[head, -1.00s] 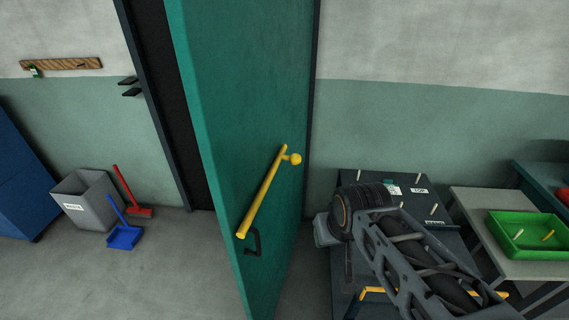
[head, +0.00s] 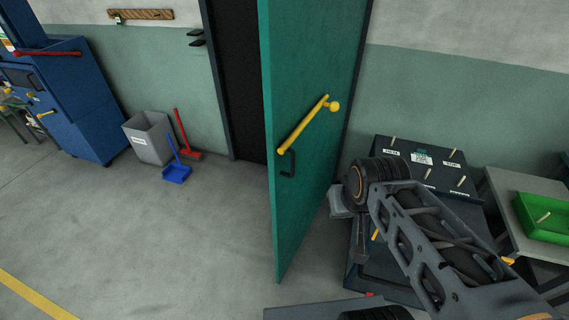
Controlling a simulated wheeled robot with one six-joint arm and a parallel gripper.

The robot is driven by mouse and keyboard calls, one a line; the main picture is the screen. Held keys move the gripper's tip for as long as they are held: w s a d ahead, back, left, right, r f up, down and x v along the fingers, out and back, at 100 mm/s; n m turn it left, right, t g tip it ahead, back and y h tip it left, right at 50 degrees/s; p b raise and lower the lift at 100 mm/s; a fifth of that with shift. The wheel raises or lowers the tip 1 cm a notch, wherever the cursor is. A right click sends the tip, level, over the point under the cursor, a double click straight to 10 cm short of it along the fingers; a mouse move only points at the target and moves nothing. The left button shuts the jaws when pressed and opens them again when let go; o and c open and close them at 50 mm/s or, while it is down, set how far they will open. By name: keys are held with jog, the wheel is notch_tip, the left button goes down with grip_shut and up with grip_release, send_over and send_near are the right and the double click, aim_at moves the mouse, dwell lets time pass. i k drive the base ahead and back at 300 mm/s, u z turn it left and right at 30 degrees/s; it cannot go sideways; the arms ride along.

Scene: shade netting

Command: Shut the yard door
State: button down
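The green yard door (head: 308,75) stands open in the head view, swung out from its dark doorway (head: 236,80) toward me. A long yellow bar handle (head: 304,124) runs slanted across its face, and a small black pull handle (head: 288,163) sits below the bar. My gripper (head: 350,215) is at the end of my arm, to the right of the door and apart from it. Its fingers are small and partly hidden behind the wrist, so I cannot tell whether they are open.
A grey bin (head: 148,138), a red broom (head: 187,140) and a blue dustpan (head: 177,172) stand left of the doorway. A dark table (head: 460,205) and a green tray (head: 540,222) are at right. A blue cabinet (head: 75,100) is far left. Floor before the door is clear.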

aim_at(308, 49)
jog(key=u, duration=1.5)
jog(key=k, duration=0.85)
jog(key=z, duration=0.75)
jog(key=i, duration=0.95)
jog(key=u, duration=0.05)
